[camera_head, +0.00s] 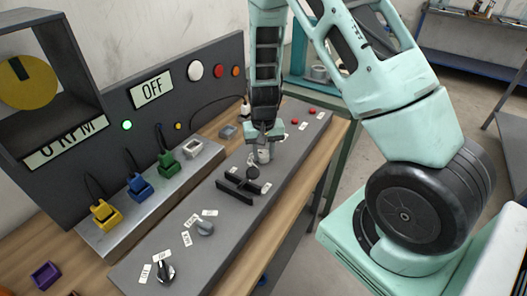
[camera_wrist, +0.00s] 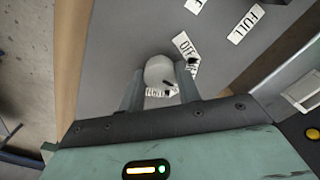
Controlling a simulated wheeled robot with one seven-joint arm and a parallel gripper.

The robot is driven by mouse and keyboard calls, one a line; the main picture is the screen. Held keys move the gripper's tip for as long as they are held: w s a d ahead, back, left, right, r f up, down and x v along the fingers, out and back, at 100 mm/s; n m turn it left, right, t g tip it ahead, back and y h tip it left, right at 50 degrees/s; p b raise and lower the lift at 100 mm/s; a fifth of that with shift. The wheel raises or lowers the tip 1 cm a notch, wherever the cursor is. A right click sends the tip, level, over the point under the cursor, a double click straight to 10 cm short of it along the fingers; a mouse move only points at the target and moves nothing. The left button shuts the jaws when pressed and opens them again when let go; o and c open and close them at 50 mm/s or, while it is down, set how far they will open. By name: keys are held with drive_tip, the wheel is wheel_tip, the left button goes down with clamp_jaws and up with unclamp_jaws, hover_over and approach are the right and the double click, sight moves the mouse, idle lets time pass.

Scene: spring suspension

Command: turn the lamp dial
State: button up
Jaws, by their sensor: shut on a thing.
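The dial is a round light-grey knob (camera_wrist: 159,69) on the dark grey panel, with small white labels around it. One label (camera_wrist: 186,45) reads OFF; others are partly hidden by the knob and a finger. My gripper (camera_wrist: 160,86) points down at the panel, with one finger on each side of the knob, shut on it. In the head view my gripper (camera_head: 263,142) is over the panel's far half, and the grey knob (camera_head: 264,156) shows just below the fingers. The display (camera_head: 152,90) on the upright board also reads OFF.
Two more knobs, one grey (camera_head: 205,228) and one black (camera_head: 166,271), are at the near end. Yellow (camera_head: 104,214), blue and green plugs line the left ledge. Red buttons (camera_head: 295,121) lie beyond.

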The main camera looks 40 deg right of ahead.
sight(263, 155)
drive_tip(key=shift+r+m, duration=0.1)
drive_tip(key=shift+m, duration=1.7)
drive_tip(key=o, duration=1)
drive_tip(key=shift+c, duration=0.2)
wheel_tip(263, 155, up, 17)
drive_tip(key=shift+r+b, duration=0.2)
drive_tip(key=shift+b, duration=0.25)
drive_tip(key=shift+a, duration=0.15)
